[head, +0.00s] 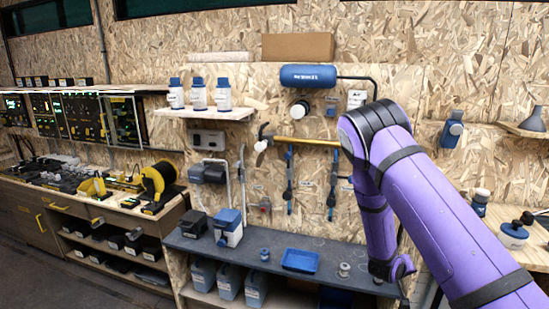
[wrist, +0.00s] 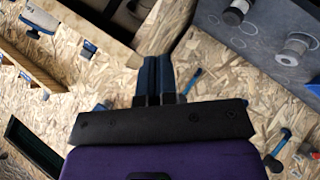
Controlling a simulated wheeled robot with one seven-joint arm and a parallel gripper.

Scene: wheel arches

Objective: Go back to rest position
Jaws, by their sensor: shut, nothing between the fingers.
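My gripper (wrist: 158,75) shows in the wrist view with its two dark blue fingers side by side and touching, nothing between them. In the head view my purple arm rises from the lower right, bends at a black joint and hangs down in front of the board. Its lower end is near the right part of the grey bench (head: 215,250). The fingers cannot be made out in the head view.
A blue tray (head: 300,260) and a white-and-blue box (head: 229,228) stand on the bench left of my arm. A yellow-handled hammer (head: 305,141) is on the board, partly behind my arm. Bottles (head: 198,95) stand on a shelf. A grey metal knob (wrist: 297,45) shows in the wrist view.

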